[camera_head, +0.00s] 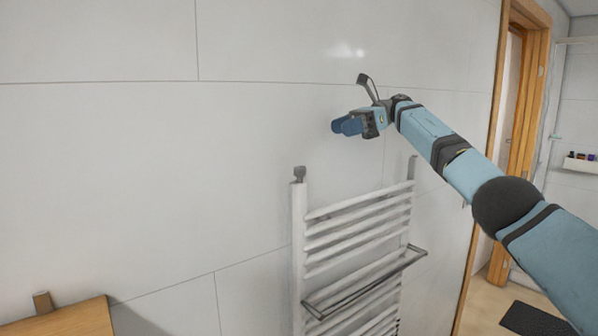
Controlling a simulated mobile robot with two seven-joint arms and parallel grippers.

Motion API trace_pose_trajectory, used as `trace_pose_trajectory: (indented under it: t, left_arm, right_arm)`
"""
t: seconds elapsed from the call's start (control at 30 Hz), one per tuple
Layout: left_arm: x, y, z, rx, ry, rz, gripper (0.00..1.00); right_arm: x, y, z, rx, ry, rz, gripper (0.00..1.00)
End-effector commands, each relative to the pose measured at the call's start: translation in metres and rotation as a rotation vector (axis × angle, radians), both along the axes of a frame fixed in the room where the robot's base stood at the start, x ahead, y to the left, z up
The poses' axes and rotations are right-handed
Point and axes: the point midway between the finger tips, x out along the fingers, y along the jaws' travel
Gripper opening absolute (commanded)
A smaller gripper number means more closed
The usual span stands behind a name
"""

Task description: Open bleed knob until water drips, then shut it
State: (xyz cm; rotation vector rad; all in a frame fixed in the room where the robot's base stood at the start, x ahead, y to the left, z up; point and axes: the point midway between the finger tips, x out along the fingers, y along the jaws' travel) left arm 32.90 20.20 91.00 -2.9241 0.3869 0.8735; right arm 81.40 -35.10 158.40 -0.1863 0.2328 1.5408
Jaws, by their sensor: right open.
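A white ladder-style towel radiator (300,240) is fixed to the tiled wall. A small grey knob (299,172) sits on top of its left upright; it looks like the bleed knob. Another grey fitting (412,166) tops the right upright. My right gripper (346,126) is open, with blue fingers pointing left. It is above the radiator, up and to the right of the left knob and apart from it. Nothing shows between the fingers. No water drops are visible. My left gripper is out of view.
A dark metal towel bar (365,284) sticks out from the radiator's front. A wooden surface (62,320) is at the bottom left. A wooden door frame (520,95) stands at the right, with a dark mat (535,320) on the floor. The wall left of the radiator is clear.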

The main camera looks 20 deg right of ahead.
Motion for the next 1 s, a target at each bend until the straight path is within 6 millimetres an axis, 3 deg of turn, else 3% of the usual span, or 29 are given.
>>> trace_pose_trajectory:
  t: [0.1, 0.2, 0.3, 0.37, 0.47, 0.6, 0.7, 0.83, 0.87, 1.0]
  left_arm:
    - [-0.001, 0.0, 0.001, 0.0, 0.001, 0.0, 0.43]
    - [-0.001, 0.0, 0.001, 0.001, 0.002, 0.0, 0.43]
    - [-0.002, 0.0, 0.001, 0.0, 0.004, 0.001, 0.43]
    - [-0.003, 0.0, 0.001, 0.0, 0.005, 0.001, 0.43]
    - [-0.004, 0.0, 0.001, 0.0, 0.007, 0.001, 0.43]
    - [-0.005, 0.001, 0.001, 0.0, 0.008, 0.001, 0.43]
    - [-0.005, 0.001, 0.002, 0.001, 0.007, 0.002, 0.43]
    - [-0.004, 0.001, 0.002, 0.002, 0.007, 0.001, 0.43]
    - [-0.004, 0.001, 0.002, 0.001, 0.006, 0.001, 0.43]
    - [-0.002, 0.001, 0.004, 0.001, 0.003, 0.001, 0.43]
  right_arm:
    - [-0.007, 0.0, 0.049, 0.214, 0.119, -0.137, 0.56]
    - [-0.021, 0.005, 0.084, 0.455, 0.345, -0.203, 0.56]
    - [-0.039, 0.009, 0.103, 0.686, 0.67, -0.218, 0.56]
    - [-0.048, 0.011, 0.103, 0.815, 0.909, -0.216, 0.56]
    - [-0.062, 0.015, 0.084, 1.005, 1.368, -0.211, 0.56]
    - [-0.082, 0.023, 0.022, 1.219, 2.037, -0.246, 0.56]
    - [-0.101, 0.03, -0.029, 1.332, 2.428, -0.303, 0.56]
    - [-0.124, 0.038, -0.076, 1.426, 2.744, -0.379, 0.56]
    - [-0.127, 0.039, -0.083, -1.422, -2.753, 0.387, 0.56]
    - [-0.129, 0.045, -0.094, -1.372, -2.685, 0.389, 0.56]
